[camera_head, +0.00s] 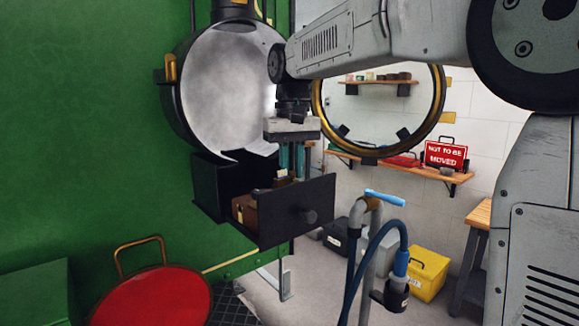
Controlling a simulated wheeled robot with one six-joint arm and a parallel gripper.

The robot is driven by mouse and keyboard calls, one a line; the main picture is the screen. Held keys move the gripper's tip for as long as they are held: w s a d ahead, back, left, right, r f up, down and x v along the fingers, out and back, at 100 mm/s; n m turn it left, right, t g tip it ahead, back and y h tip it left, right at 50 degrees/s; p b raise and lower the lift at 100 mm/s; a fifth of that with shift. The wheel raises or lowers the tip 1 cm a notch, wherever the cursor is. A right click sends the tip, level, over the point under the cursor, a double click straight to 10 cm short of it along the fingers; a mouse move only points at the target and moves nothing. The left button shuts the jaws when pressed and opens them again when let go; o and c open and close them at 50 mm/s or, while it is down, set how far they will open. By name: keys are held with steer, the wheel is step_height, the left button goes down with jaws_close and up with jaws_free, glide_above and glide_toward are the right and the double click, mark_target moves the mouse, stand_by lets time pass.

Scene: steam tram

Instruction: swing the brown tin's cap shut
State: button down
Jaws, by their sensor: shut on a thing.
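The brown tin (243,208) stands in the open black drawer (270,225), under the round black-rimmed opening. Its front shows a small light fitting, and the drawer's front panel hides much of it. I cannot make out its cap clearly. My gripper (292,170) points down over the right part of the drawer, with teal on its fingers. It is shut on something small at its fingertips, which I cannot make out. A small cream piece (281,174) and a brown patch show beside the fingertips. I cannot tell whether they belong to the tin.
The drawer front with its round knob (309,216) stands out close to my gripper. A pipe with a blue handle (386,198) rises at front right. A yellow case (428,273) sits on the floor.

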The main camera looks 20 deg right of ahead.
mark_target(292, 172)
steer(key=shift+d+n, duration=0.1)
steer(key=shift+n, duration=0.2)
steer(key=c, duration=1.3)
jaws_free()
steer(key=shift+r, duration=0.1)
step_height(292, 172, up, 8)
steer(key=shift+f, duration=0.2)
